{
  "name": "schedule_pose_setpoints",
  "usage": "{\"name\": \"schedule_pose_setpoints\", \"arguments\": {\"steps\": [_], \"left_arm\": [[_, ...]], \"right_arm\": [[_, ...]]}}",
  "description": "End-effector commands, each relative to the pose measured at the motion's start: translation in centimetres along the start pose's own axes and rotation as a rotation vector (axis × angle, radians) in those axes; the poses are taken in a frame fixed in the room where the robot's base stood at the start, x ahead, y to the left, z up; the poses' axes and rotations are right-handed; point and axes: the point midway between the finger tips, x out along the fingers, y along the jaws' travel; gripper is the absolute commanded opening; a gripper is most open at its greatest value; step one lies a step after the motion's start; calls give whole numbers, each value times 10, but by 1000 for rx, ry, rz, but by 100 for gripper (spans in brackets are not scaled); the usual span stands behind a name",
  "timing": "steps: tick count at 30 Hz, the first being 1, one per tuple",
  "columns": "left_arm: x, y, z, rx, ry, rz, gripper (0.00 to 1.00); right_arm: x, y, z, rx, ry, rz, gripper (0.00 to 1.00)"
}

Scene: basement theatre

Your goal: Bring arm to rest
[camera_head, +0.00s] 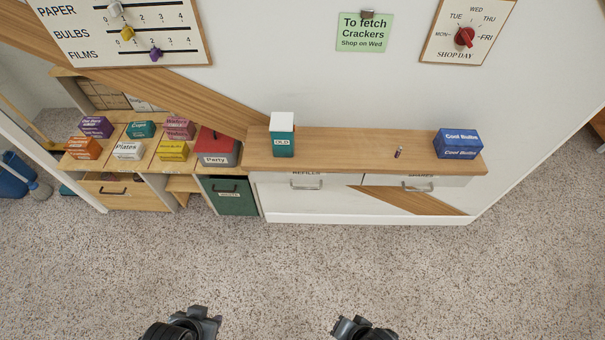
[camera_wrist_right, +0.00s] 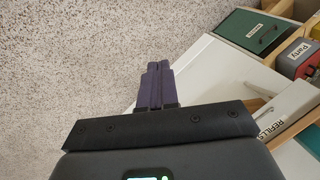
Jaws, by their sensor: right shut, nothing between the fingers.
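My left gripper (camera_head: 204,320) is at the bottom edge of the head view, over the carpet and well in front of the shelf unit. Its fingers are too cut off and dark to tell whether they are open. My right gripper (camera_head: 352,325) is at the bottom, right of the left one, also over the carpet. In the right wrist view its two purple-grey fingers (camera_wrist_right: 154,84) lie together, shut with nothing between them. Both grippers are apart from the furniture.
Labelled boxes and a red-lidded Party box (camera_head: 217,148) stand left. A green bin (camera_head: 231,197) is below. The carpet (camera_head: 300,265) is clear.

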Motion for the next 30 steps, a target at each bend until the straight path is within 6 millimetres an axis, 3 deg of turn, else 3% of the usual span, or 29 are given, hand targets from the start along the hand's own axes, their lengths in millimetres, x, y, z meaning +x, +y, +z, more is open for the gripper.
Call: {"name": "schedule_pose_setpoints", "arguments": {"steps": [1, 3, 6, 10, 16, 18, 24, 30], "left_arm": [[0, 0, 0, 0, 0, 0, 33], [0, 0, 0, 0, 0, 1, 33], [0, 0, 0, 0, 0, 1, 33], [0, 0, 0, 0, 0, 1, 33], [0, 0, 0, 0, 0, 1, 33], [-30, -1, -8, 0, -11, 1, 33], [-87, -3, -28, 0, 5, 1, 33], [-131, -4, -42, 0, 4, 0, 33]], "right_arm": [[-19, 18, -18, -37, 44, 36, 0], [-45, 35, -46, -116, 102, 80, 0], [-79, 46, -77, -244, 158, 127, 0], [-102, 54, -86, -430, 150, 170, 0], [-104, 63, -81, -781, 66, 220, 0], [-138, 50, -85, -770, 69, 218, 0], [-187, 31, -91, -768, 69, 218, 0], [-230, 15, -96, -768, 70, 217, 0]]}}
